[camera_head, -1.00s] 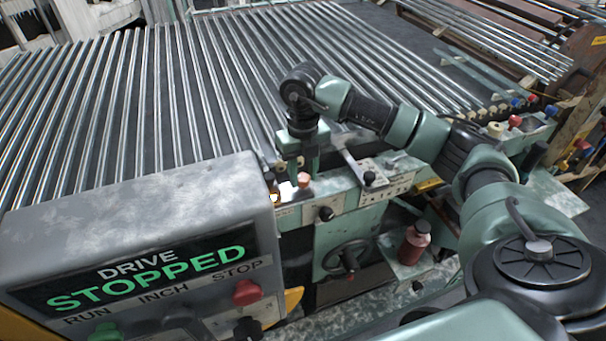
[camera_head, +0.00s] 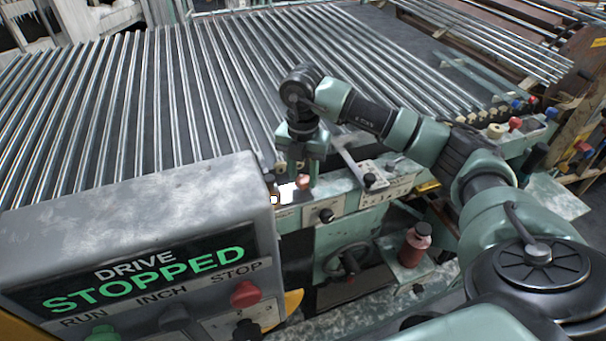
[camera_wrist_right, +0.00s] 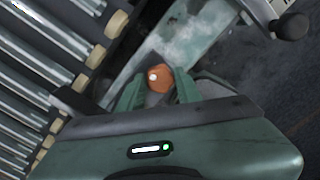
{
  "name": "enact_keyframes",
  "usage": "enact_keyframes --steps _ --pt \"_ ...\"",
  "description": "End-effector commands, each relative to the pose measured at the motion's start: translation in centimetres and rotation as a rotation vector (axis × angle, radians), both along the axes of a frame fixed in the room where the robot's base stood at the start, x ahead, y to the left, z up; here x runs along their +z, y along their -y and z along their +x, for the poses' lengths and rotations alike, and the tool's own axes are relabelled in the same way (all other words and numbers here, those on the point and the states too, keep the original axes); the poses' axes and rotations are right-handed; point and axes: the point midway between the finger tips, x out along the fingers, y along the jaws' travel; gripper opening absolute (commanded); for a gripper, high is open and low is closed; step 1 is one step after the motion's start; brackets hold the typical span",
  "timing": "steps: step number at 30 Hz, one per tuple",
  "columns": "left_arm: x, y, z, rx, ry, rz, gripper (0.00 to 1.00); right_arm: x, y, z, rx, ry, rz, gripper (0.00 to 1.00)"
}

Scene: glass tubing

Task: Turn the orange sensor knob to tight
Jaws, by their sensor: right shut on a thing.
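The orange sensor knob (camera_wrist_right: 159,78) sits between the two green fingers of my right gripper (camera_wrist_right: 157,90) in the right wrist view, and the fingers are shut on it. In the head view the knob (camera_head: 303,182) shows as a small salmon-coloured spot at the machine's front edge, with my right gripper (camera_head: 299,174) pointing down over it. A bright white patch lies just left of the knob. Any tight or loose marking is too small to read. My left gripper is not in view.
A control box (camera_head: 140,230) at the lower left reads DRIVE STOPPED. Steel rollers (camera_head: 190,90) fill the table behind my gripper. A black knob (camera_head: 326,215), a handwheel (camera_head: 347,263) and a red-brown bottle (camera_head: 414,245) are on the machine's front side.

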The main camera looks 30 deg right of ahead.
Motion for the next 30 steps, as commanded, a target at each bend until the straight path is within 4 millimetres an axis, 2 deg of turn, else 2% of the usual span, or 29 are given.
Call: enact_keyframes --steps 9,21,22,24,30 --pt "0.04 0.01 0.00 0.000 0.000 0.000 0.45 0.20 0.10 0.15 -0.077 0.006 -0.001 0.00" --pt "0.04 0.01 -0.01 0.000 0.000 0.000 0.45 0.21 0.13 0.16 -0.083 0.006 0.000 0.00" --pt "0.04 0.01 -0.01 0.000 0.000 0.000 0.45 0.21 0.13 0.16 -0.083 0.006 0.000 0.40" --pt "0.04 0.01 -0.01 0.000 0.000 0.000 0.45 0.19 0.12 0.14 -0.082 0.006 -0.001 0.56" --pt "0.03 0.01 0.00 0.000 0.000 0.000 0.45 0.09 0.06 0.08 -0.080 0.003 -0.001 0.56"
